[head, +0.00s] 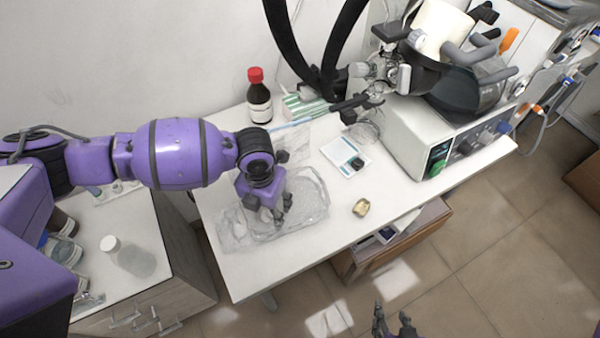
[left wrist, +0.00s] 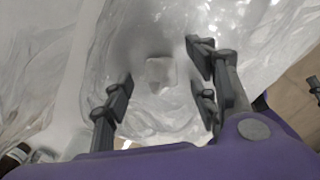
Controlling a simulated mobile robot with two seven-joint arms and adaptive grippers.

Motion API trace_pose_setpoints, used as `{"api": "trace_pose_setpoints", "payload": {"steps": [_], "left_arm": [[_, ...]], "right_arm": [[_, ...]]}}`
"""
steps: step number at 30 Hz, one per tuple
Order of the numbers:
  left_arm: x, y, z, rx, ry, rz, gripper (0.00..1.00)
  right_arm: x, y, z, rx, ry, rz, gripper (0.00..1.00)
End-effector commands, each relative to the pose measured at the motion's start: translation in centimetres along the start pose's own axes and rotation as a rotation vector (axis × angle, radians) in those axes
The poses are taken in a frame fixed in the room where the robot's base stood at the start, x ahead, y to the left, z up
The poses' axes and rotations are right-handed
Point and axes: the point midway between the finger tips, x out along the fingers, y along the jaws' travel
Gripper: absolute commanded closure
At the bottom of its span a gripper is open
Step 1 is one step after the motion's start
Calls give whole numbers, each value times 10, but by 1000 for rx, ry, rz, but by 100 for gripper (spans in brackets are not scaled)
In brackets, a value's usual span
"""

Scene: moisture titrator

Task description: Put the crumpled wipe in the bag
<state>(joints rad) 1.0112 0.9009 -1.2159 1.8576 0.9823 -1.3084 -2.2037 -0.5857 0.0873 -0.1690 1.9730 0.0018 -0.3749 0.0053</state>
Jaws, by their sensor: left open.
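A clear plastic bag (head: 305,200) lies open and wrinkled on the white table, below my left gripper (head: 276,214). It fills much of the left wrist view (left wrist: 70,75). My left gripper (left wrist: 163,82) is open, its fingers apart over the bag. A small pale piece (left wrist: 158,70) shows between the fingers; I cannot tell whether it is a wipe or part of the bag. A small crumpled yellowish lump (head: 361,207), possibly the wipe, lies on the table to the right of the bag. My right gripper (head: 393,322) is at the bottom edge, fingers apart, away from the table.
A brown bottle with a red cap (head: 259,98) stands at the table's back. A side cabinet (head: 150,255) with bottles is at the left. The table's front right is mostly clear.

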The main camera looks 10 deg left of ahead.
Motion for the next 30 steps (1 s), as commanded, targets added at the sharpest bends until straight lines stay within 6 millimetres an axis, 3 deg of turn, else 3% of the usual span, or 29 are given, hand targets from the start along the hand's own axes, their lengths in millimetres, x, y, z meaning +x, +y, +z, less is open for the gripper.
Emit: {"api": "trace_pose_setpoints", "payload": {"steps": [30], "left_arm": [[-39,0,0,0,0,0,46]], "right_arm": [[-7,-1,-42,11,64,3,60]]}}
